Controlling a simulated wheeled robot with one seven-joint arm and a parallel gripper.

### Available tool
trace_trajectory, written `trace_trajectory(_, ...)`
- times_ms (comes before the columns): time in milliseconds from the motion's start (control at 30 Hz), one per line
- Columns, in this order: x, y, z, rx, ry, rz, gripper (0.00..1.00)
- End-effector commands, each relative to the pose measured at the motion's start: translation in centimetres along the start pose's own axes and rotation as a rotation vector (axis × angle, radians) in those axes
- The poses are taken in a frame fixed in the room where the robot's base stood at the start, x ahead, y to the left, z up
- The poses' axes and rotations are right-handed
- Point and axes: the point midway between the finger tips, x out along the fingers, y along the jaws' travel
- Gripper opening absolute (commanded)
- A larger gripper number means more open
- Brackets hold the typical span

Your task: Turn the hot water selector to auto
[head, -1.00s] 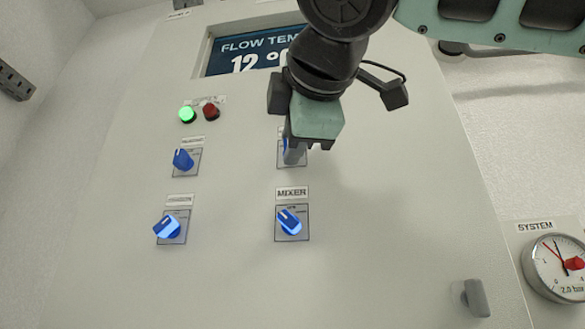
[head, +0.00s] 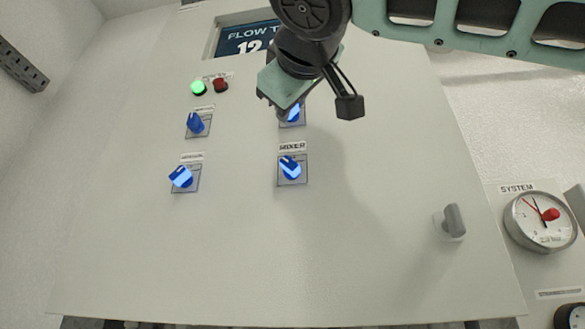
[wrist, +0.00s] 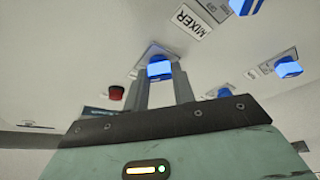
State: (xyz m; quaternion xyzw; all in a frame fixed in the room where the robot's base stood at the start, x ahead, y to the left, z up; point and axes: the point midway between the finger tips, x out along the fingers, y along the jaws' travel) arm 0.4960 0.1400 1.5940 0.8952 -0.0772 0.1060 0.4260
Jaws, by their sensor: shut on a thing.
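A blue selector knob (head: 294,113) sits at the upper right of the group of knobs on the pale cabinet front. My gripper (wrist: 160,82) is shut on this knob, one grey finger on each side of it in the wrist view. In the head view my gripper's body covers the knob's upper part and its label, so its name and the setting it points to cannot be read. The knob looks tilted in the head view.
The MIXER knob (head: 290,168) is directly below. Two more blue knobs, upper (head: 195,123) and lower (head: 182,177), stand to the left. A green lamp (head: 198,88), a red button (head: 220,85), a display (head: 244,40) and a grey handle (head: 453,221) are also on the panel.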

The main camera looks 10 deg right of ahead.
Motion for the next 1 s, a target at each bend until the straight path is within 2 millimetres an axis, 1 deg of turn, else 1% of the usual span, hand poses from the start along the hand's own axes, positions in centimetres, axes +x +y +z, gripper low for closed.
trace_trajectory(33,-0.01,-0.32,0.18,0.014,-0.004,0.004,0.03)
trace_trajectory(267,0.0,-0.3,0.14,0.059,-0.005,0.022,0.03)
trace_trajectory(700,-0.01,-0.28,0.11,0.068,-0.005,0.024,0.03)
trace_trajectory(733,-0.01,-0.28,0.11,0.068,-0.005,0.024,0.31)
trace_trajectory(800,-0.01,-0.27,0.1,0.067,-0.004,0.025,0.47)
trace_trajectory(1000,0.0,-0.18,0.05,0.067,-0.003,0.026,0.47)
